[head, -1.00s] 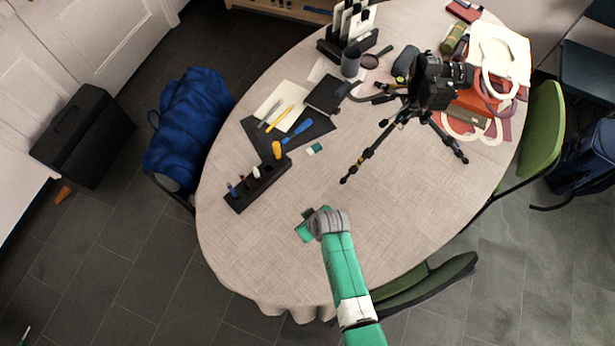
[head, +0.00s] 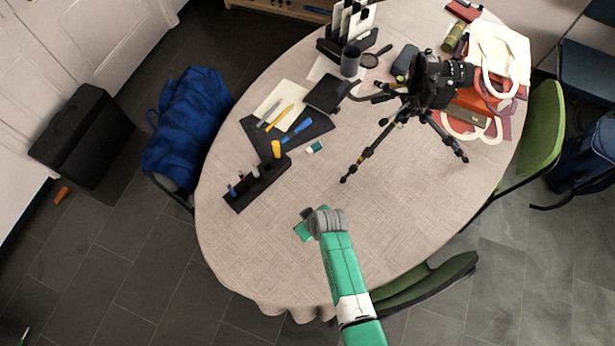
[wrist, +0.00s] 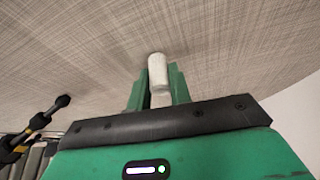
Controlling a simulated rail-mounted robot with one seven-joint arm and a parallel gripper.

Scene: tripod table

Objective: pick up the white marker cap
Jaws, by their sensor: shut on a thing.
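The white marker cap (wrist: 158,72) shows in the wrist view, upright between the two green fingers of my gripper (wrist: 158,88). The fingers are shut on it, and its rounded top sticks out past their tips. In the head view my gripper (head: 303,228) is over the front part of the table, to the right of and nearer than the black marker holder (head: 258,183). The cap is hidden there by the gripper and wrist.
The black holder carries several small items, with a yellow one (head: 276,149) at its far end. A small green-and-white block (head: 315,147) lies beyond my gripper. A camera tripod (head: 363,160) stands to the right. The tablecloth (head: 245,245) left of my gripper is clear.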

